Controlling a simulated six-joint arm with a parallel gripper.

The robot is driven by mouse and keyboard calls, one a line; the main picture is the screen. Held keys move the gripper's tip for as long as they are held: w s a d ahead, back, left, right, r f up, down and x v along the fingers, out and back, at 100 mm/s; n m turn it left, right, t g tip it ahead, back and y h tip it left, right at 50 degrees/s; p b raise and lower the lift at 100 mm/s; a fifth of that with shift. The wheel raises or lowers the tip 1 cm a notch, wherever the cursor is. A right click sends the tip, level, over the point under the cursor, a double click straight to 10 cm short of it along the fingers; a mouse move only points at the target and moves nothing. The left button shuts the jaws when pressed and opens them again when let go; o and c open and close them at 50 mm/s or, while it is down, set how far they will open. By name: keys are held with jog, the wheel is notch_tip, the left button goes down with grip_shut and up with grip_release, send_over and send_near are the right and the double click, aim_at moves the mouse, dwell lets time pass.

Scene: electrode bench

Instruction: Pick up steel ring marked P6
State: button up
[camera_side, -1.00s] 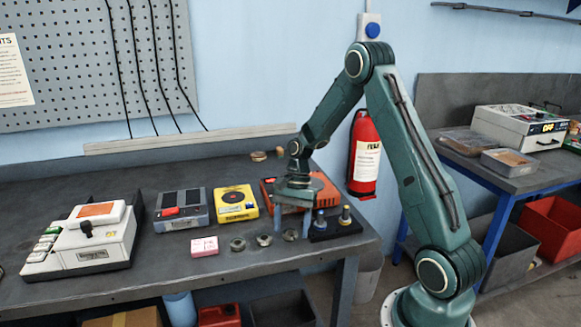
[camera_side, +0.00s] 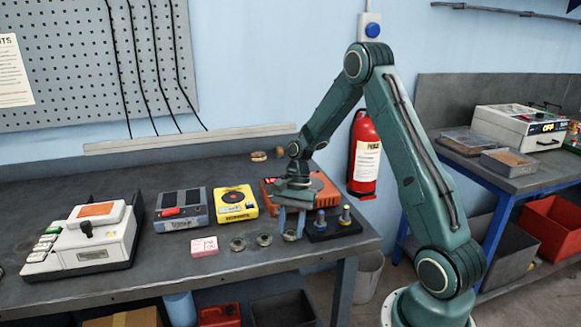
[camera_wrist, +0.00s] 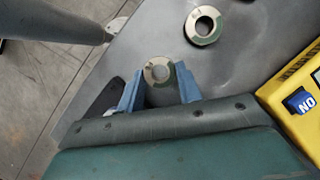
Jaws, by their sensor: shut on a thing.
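A steel ring (camera_wrist: 158,70) sits between the blue fingers of my gripper (camera_wrist: 159,78) in the wrist view; its marking is too small to read. In the side view my gripper (camera_side: 291,232) points down at the bench, shut on this ring (camera_side: 290,236), which is low at the bench top and partly hidden by the fingers. I cannot tell whether it touches the bench. Two more steel rings, one in the middle (camera_side: 264,240) and one at left (camera_side: 238,244), lie to the left. One loose ring (camera_wrist: 204,25) also shows in the wrist view.
A black block with upright pegs (camera_side: 333,227) stands close to the right of my gripper. An orange device (camera_side: 326,192) is behind it. A yellow device (camera_side: 236,204) and a pink block (camera_side: 204,246) are to the left. The bench's front edge is near.

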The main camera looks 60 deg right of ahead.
aim_at(291, 230)
jog(key=shift+r, duration=0.1)
notch_tip(291, 230, up, 20)
dwell(0.9)
jog(key=shift+d, duration=0.1)
dwell(0.6)
